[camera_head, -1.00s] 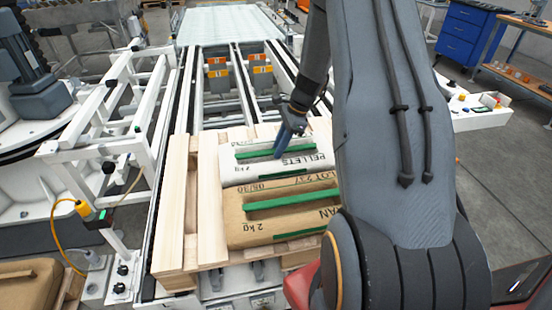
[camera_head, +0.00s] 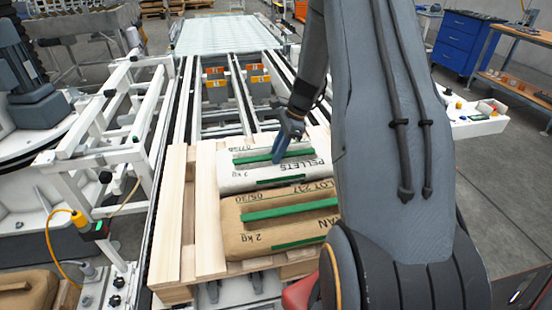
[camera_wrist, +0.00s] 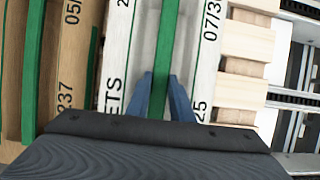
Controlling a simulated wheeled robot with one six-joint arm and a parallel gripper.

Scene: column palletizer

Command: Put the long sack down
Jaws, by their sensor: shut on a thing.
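The white sack (camera_wrist: 116,55) lies alongside a brown sack (camera_wrist: 72,60). Whether the white sack's weight rests fully on the pallet cannot be told.
The brown sack (camera_head: 240,222) with green strips lies on the pallet, nearer the camera. Bare slats show at the pallet's left. Roller rails (camera_head: 185,90) run behind, and a white guard frame (camera_head: 100,130) stands left. A second brown sack (camera_head: 28,290) is at the lower left.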

